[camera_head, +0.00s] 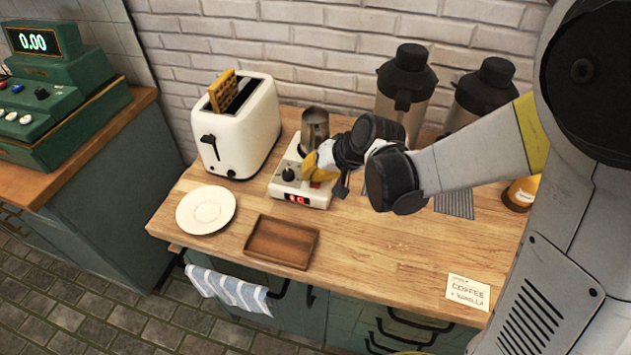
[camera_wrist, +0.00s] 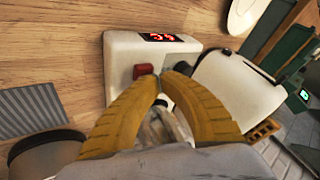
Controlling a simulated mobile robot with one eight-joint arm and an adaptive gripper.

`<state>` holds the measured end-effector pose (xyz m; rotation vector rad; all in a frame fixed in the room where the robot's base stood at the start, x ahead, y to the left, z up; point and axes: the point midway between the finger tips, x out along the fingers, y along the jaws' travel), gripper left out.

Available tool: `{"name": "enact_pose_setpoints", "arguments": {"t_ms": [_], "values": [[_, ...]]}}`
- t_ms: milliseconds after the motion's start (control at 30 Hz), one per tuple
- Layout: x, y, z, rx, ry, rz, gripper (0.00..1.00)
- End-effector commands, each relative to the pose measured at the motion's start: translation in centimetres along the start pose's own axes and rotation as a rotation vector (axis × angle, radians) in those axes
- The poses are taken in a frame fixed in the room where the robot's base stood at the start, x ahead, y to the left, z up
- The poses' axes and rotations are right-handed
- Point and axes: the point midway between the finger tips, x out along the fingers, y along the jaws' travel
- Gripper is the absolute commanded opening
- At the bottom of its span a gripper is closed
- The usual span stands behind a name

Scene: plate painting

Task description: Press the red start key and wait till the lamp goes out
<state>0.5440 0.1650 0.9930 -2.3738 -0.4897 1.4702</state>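A small cream machine (camera_head: 281,190) stands on the wooden counter, with a lit red display (camera_head: 297,199), a black knob (camera_head: 289,174) and a red key (camera_head: 315,184) on its front. A metal jug (camera_head: 314,128) stands at its back. My gripper (camera_head: 311,172) is over the machine, its yellow fingers pointing down near the red key. In the wrist view the fingertips (camera_wrist: 160,74) come together with nothing between them, right beside the red key (camera_wrist: 143,70). I cannot tell whether they touch it. The display (camera_wrist: 165,38) is lit; its digits are hard to read. I cannot make out a separate lamp.
A white toaster (camera_head: 238,128) with a waffle stands just left of the machine. A white plate (camera_head: 206,209) and an empty wooden tray (camera_head: 282,241) lie in front. Two dark-topped flasks (camera_head: 405,85) stand behind. The counter's front right is clear except for a coffee card (camera_head: 467,292).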

Motion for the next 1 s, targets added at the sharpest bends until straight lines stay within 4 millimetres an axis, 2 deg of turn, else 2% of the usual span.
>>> {"name": "enact_pose_setpoints", "arguments": {"t_ms": [700,1000], "values": [[0.4,0.2,0.2,0.000,0.000,0.000,0.00],[-0.7,-0.4,-0.4,0.000,0.000,0.000,0.00]]}}
